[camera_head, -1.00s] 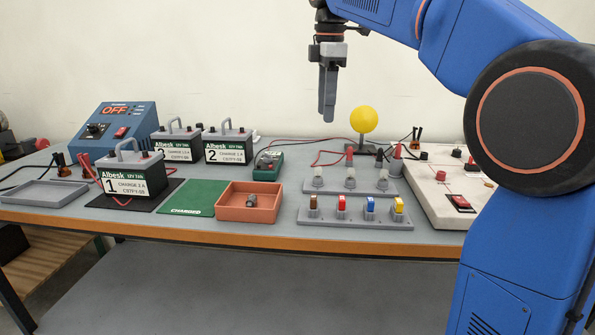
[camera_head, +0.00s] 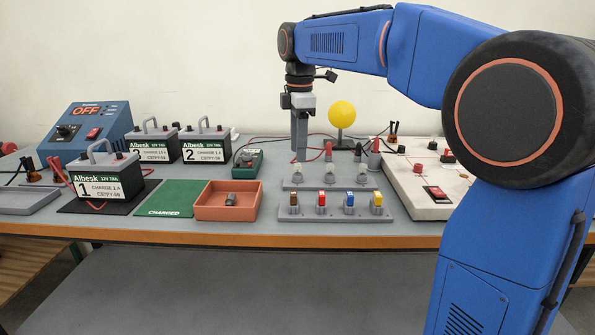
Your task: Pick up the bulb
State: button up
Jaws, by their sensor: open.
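The grey rack (camera_head: 320,185) at the back holds a row of small pale bulbs: a left one (camera_head: 297,177), a middle one (camera_head: 330,176) and a right one (camera_head: 362,176). They look upright. My gripper (camera_head: 299,160) points straight down, its fingertips just above the left bulb. I see the fingers nearly edge-on, so the gap between them is hidden, but they are open, with nothing visible held. Whether the tips touch the bulb, I cannot tell.
In front is a grey rack (camera_head: 335,214) with several coloured fuses. A yellow ball (camera_head: 342,114) on a stand is behind. Dark and red plugs (camera_head: 328,151) stand close behind the bulbs. A white board (camera_head: 415,192) is right; an orange tray (camera_head: 228,213) is left.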

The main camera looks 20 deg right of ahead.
aim_at(298, 171)
jog(key=shift+w+f, duration=0.15)
jog(key=shift+f, duration=1.15)
jog(key=shift+w+f, duration=0.15)
jog(key=shift+f, duration=1.15)
jog(key=shift+c, duration=0.4)
grip_shut()
